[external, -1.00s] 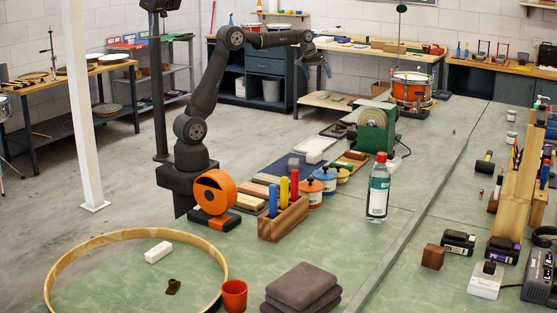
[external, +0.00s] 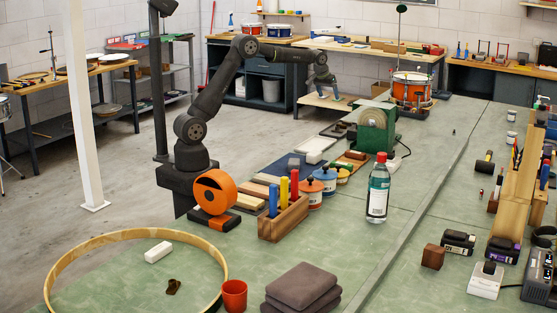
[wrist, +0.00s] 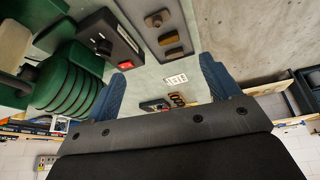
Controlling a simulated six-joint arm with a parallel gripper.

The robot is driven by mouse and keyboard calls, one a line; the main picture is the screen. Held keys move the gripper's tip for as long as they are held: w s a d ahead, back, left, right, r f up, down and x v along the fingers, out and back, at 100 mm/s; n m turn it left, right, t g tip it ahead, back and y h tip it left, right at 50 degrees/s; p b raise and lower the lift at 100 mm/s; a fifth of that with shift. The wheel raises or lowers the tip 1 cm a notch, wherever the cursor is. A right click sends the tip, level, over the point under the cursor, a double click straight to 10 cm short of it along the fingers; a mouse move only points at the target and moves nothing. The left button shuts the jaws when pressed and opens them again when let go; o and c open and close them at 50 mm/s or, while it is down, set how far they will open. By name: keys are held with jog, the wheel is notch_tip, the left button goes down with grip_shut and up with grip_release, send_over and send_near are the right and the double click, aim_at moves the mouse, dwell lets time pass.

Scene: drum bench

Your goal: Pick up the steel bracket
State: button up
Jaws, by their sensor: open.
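I cannot pick out a steel bracket with certainty in either view. My gripper (external: 328,96) hangs open and empty at the end of the outstretched arm, high up and left of the green grinding machine (external: 375,128) in the external view. In the wrist view my gripper (wrist: 164,68) shows two blue fingers spread wide, with nothing between them. Beyond the fingers lie a small white marked card (wrist: 175,79), a brown-orange piece (wrist: 177,97) and a dark item (wrist: 154,105), all too small to make out well.
A dark tray (wrist: 157,5) with brown and grey blocks lies near the grinder. A clear bottle with a red cap (external: 378,190), a wooden holder with coloured handles (external: 284,220) and a drum (external: 411,92) stand on the bench.

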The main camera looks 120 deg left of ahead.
send_over(337, 129)
jog(key=d, duration=0.1)
jog(key=f, duration=1.3)
jog(key=shift+s+d+f, duration=0.1)
jog(key=shift+s+f, duration=0.1)
jog(key=shift+s, duration=0.15)
jog(key=shift+d+x, duration=0.15)
jog(key=shift+x, duration=1.2)
jog(key=shift+d+x, duration=0.1)
jog(key=shift+x, duration=1.25)
jog(key=shift+f, duration=0.1)
jog(key=c, duration=1.1)
